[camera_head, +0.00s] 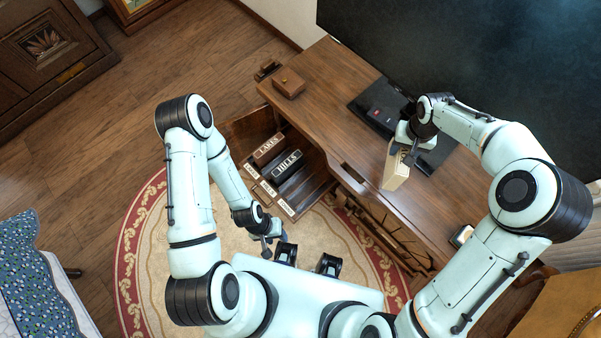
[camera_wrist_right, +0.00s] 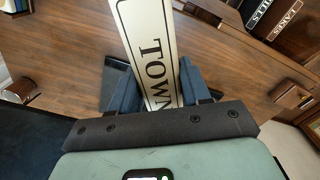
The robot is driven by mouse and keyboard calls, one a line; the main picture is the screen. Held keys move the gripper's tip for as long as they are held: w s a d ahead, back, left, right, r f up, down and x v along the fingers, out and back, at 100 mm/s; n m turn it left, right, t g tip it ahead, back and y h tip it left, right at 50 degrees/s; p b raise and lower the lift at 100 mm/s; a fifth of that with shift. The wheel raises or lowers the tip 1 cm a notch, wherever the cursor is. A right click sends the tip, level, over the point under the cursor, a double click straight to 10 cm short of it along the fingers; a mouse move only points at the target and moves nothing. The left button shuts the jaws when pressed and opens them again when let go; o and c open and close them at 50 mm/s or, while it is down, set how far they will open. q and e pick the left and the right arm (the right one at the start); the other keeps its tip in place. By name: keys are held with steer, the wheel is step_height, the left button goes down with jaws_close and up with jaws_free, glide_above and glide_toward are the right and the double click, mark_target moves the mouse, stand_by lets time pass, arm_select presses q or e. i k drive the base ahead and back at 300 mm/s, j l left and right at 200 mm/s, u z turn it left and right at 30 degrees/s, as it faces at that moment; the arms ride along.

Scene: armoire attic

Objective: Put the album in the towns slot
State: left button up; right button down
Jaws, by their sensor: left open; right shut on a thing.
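My right gripper (camera_head: 405,150) is shut on the cream album (camera_head: 396,172), held above the desk's right part. In the right wrist view, the album (camera_wrist_right: 150,50) reads "TOWN", the rest hidden by the gripper (camera_wrist_right: 157,85). The brown "LAKES" album (camera_head: 269,149) and black "HILLS" album (camera_head: 287,165) stand in the open compartment at the desk's left. Small white labels sit in front of the slots; the rightmost label (camera_head: 287,207) is too small to read, and the slot behind it (camera_head: 308,190) looks empty. My left gripper (camera_head: 268,246) is open and empty, low near my base.
The wooden desk (camera_head: 335,120) bears a brown box (camera_head: 288,82) at its back left and a dark flat item (camera_head: 378,105) near my right gripper. A small object (camera_head: 461,236) lies at the right edge. The desk between is clear.

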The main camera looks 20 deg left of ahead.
mark_target(306, 192)
steer(key=k+j, duration=0.1)
steer(key=j, duration=1.6)
steer(key=k, duration=0.05)
